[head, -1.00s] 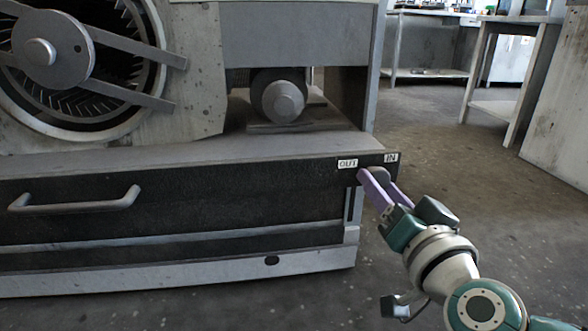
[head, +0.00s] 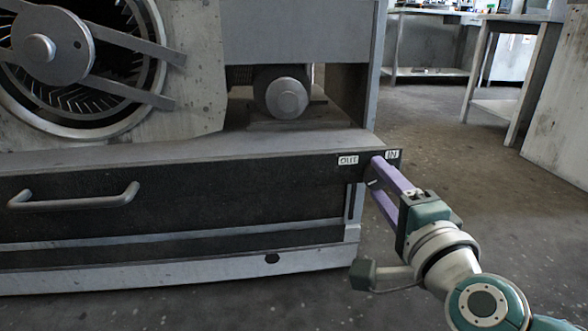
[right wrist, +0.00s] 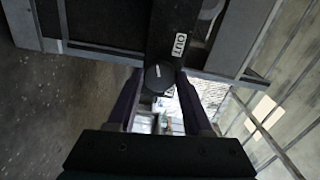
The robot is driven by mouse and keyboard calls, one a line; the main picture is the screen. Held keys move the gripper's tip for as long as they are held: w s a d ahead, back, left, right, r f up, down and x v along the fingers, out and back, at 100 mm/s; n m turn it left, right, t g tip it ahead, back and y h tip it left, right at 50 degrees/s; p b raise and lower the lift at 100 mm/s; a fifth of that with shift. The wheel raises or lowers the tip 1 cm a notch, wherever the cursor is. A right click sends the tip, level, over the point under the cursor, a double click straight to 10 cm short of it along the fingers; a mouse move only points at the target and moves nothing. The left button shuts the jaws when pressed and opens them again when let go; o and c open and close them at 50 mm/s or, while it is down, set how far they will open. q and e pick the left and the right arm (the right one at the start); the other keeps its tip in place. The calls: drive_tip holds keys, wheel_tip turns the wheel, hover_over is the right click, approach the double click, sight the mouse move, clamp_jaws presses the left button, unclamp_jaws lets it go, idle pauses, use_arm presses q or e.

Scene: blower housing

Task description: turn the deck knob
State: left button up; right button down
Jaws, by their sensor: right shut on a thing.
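The deck knob (right wrist: 158,78) is a dark round knob with a short pale mark, on the black front of the machine's lower deck. My right gripper (head: 375,175) is at the deck's right end, its purple fingers one above the other. In the right wrist view its fingers (right wrist: 160,76) are shut on the knob, one on each side. In the head view the fingers mostly hide the knob. A white OUT label (head: 348,160) is left of the knob and an IN label (head: 393,154) is right of it. My left gripper is not in view.
A grey bar handle (head: 75,197) sticks out of the deck front at the left. Above the deck are a large round fan opening (head: 75,60) and a grey motor (head: 286,92). Open floor (head: 460,130) lies to the right, with workbenches (head: 520,65) beyond.

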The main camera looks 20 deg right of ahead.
drive_tip(key=m, duration=0.3)
drive_tip(key=shift+m+b, duration=0.4)
drive_tip(key=shift+m, duration=0.7)
drive_tip(key=shift+c, duration=1.5)
unclamp_jaws()
drive_tip(key=p+v, duration=0.2)
drive_tip(key=v, duration=0.8)
drive_tip(key=shift+p, duration=0.35)
